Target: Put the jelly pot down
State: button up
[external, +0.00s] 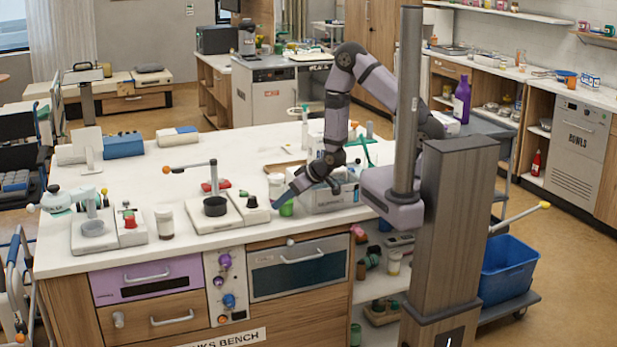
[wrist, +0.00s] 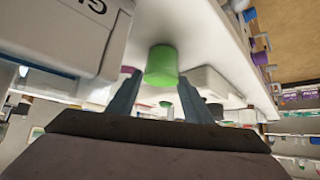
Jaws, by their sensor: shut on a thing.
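The jelly pot is a small green cylinder (external: 286,208) near the front edge of the white bench top. In the wrist view the green pot (wrist: 161,66) sits between my two finger tips. My gripper (external: 281,202) is shut on the pot, reaching down from the right at a slant. Its fingers also show in the wrist view (wrist: 160,84). The fingers hide part of the pot in the external view. I cannot tell whether its base touches the bench top.
A white box-like unit (external: 335,196) stands close to the right of the pot. The bench's middle (external: 215,160) has free room.

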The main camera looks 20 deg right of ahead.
jog(key=shift+r, duration=0.15)
jog(key=shift+r+b, duration=0.85)
jog(key=shift+r, duration=4)
